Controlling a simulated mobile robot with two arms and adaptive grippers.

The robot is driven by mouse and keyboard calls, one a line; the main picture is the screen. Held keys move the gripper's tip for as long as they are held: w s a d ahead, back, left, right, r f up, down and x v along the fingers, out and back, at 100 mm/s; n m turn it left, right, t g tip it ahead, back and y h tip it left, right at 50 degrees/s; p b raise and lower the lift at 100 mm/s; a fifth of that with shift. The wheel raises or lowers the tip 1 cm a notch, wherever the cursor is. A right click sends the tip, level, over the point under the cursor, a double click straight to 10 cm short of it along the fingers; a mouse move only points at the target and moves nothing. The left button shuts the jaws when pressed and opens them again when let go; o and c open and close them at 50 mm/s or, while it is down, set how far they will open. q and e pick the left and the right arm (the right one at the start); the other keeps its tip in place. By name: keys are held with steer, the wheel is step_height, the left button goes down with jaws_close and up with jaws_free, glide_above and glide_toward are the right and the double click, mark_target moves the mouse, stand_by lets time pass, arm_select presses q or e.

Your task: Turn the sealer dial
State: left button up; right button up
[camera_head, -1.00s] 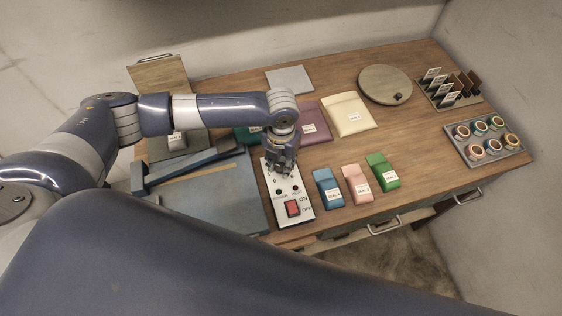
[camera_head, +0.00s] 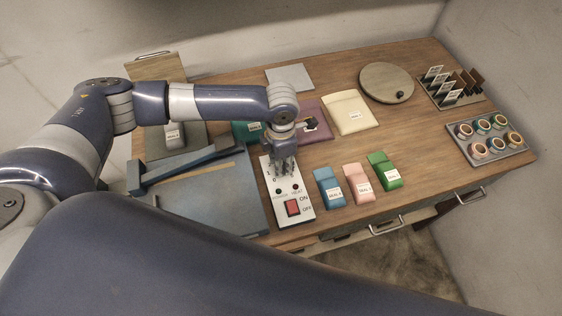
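The sealer's white control panel (camera_head: 280,198) lies on the table beside the blue-grey sealer (camera_head: 210,198). It has a red switch (camera_head: 292,207) marked ON and OFF, and two small lamps labelled POWER and HEAT. My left gripper (camera_head: 285,168) points down over the panel's far end, where the dial's number marks show. The dial itself is hidden behind the gripper. I cannot tell whether the fingers are closed on it. My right gripper is not in view.
Blue (camera_head: 329,188), pink (camera_head: 358,184) and green (camera_head: 384,171) pouches lie right of the panel. Purple (camera_head: 316,124) and cream (camera_head: 350,112) pouches lie behind. A round turntable (camera_head: 386,83), a card rack (camera_head: 450,88) and a tape-roll tray (camera_head: 490,140) stand farther right.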

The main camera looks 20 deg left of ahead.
arm_select(q)
steer(key=shift+w+r, duration=0.1)
stand_by(0.3)
steer(key=o, duration=1.1)
step_height(320, 180, up, 12)
stand_by(0.5)
